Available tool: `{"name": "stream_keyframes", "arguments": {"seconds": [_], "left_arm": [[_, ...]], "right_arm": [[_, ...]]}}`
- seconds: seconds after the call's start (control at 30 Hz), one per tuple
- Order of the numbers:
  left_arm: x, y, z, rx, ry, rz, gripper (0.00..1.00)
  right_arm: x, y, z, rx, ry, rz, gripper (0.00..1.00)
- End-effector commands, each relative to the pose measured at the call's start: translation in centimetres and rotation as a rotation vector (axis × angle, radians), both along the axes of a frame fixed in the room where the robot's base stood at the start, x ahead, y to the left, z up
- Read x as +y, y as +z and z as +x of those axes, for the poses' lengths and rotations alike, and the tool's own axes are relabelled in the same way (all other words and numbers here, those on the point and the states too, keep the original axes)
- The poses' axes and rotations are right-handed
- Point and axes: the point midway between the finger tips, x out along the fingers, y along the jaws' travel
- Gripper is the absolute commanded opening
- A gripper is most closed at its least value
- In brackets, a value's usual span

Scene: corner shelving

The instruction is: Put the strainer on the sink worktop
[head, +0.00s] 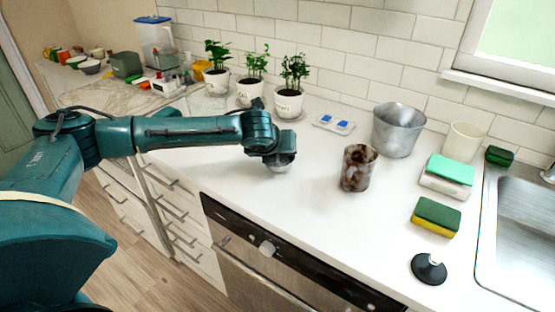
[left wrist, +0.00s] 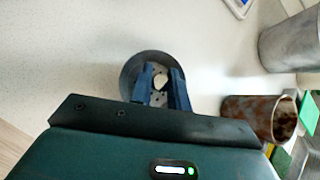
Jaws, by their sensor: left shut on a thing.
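The strainer (left wrist: 134,71) appears in the left wrist view as a round grey piece with a perforated middle. My left gripper (left wrist: 161,76) is shut on it, with its two dark blue fingers over the middle. In the head view, my left gripper (head: 279,158) is low over the white worktop (head: 240,185), left of the brown mottled cup. Part of the pale round strainer (head: 283,168) shows under it. I cannot tell whether it touches the worktop. The metal sink (head: 520,225) is at the far right. My right gripper is not in view.
Potted plants (head: 289,103) are behind the gripper. The front middle worktop is clear.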

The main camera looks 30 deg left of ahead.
Motion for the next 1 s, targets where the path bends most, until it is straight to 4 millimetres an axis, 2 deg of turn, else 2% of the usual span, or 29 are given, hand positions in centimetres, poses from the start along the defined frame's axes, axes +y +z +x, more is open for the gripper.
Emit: {"name": "stream_keyframes", "arguments": {"seconds": [0.03, 0.13, 0.5, 0.53, 0.7, 0.8, 1.0], "left_arm": [[0.0, -1.1, 0.0, 0.004, 0.0, 0.001, 0.0], [-0.1, -2.4, 0.0, 0.002, 0.0, 0.0, 0.0], [0.0, -2.8, 0.0, 0.001, 0.0, 0.0, 0.0], [0.0, -2.8, 0.0, 0.001, 0.0, 0.0, 0.19], [0.0, -2.8, 0.0, 0.0, 0.0, 0.0, 0.33], [0.0, -2.7, 0.0, 0.0, 0.0, 0.0, 0.39], [0.0, -2.7, 0.0, 0.0, 0.001, -0.001, 0.39]], "right_arm": [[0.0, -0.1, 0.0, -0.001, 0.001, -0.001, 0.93], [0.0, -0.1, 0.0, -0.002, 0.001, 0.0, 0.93], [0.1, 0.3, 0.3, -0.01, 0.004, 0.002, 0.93], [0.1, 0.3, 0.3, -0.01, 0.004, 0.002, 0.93], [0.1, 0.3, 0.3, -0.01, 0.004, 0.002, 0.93], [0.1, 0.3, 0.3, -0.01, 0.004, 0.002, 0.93], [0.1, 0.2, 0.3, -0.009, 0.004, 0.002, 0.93]]}}
